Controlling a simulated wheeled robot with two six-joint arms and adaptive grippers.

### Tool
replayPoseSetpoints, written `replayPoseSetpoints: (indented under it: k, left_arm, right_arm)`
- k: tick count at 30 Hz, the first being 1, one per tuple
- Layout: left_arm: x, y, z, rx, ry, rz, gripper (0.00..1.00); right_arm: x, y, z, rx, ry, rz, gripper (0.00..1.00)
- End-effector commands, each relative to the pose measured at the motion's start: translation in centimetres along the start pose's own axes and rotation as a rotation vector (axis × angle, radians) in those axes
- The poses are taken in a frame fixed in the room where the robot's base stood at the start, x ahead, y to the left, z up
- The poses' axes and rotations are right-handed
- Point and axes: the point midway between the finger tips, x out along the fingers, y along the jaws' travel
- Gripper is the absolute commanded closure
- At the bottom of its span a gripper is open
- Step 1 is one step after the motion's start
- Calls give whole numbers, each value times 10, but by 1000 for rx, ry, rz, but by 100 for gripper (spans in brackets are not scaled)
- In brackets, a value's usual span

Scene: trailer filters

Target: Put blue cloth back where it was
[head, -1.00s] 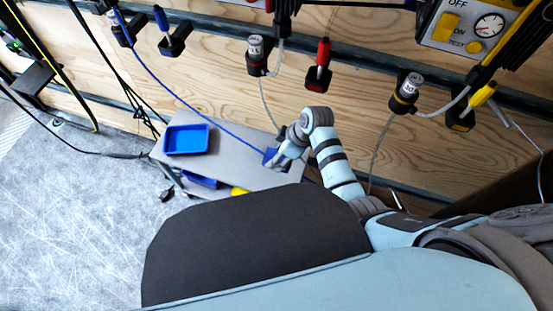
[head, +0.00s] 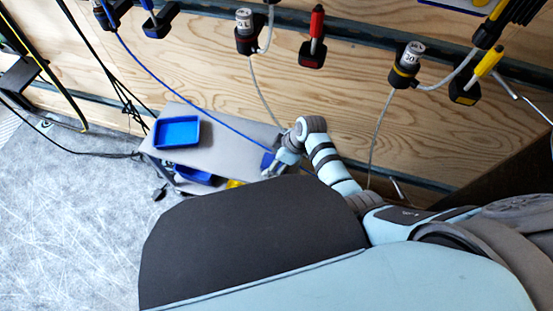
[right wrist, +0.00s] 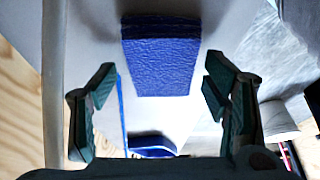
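The blue cloth (right wrist: 160,65) shows in the right wrist view as a textured blue rectangle with a darker upper band, on a pale grey surface. In the head view a small blue patch (head: 267,160) beside my right gripper (head: 277,168) appears to be the same cloth, partly hidden by the gripper. In the wrist view my right gripper (right wrist: 158,80) has its two dark fingers spread wide on either side of the cloth, with nothing held. Whether the fingertips are level with the cloth cannot be told. My left gripper is not in view.
A blue tray (head: 178,132) sits on the grey table (head: 222,152). Another blue item (head: 195,175) is below its edge. A blue hose (head: 180,90) hangs across the table. The wooden wall (head: 200,50) carries several tool holders. Grey floor (head: 75,220) is open at left.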

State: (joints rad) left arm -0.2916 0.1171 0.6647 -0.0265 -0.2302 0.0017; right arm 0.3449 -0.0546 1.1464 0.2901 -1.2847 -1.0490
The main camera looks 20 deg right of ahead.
Motion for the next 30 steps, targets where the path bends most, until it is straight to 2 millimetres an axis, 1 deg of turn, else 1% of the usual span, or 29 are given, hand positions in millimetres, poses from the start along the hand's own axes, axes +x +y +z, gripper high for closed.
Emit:
replayPoseSetpoints:
  k: [5,8,11,14,16,18,21,25,27,30]
  left_arm:
    - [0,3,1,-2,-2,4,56]
    - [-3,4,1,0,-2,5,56]
    - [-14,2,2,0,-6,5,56]
    - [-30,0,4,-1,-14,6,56]
    - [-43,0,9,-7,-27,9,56]
    - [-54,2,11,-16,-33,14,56]
    - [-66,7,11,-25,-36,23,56]
    - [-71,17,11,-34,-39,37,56]
    - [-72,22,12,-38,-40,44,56]
    - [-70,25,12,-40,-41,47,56]
  right_arm:
    - [0,0,0,0,0,0,31]
    - [-4,0,-2,0,0,0,31]
    - [-19,0,-3,0,1,1,31]
    - [-44,1,-3,0,0,3,31]
    - [-65,1,-4,0,0,2,31]
    - [-86,1,-4,0,0,2,31]
    - [-108,1,-4,-1,1,2,31]
    - [-122,0,-2,0,0,1,31]
    - [-123,0,-2,0,0,-1,31]
    - [-123,0,-1,0,0,-2,31]
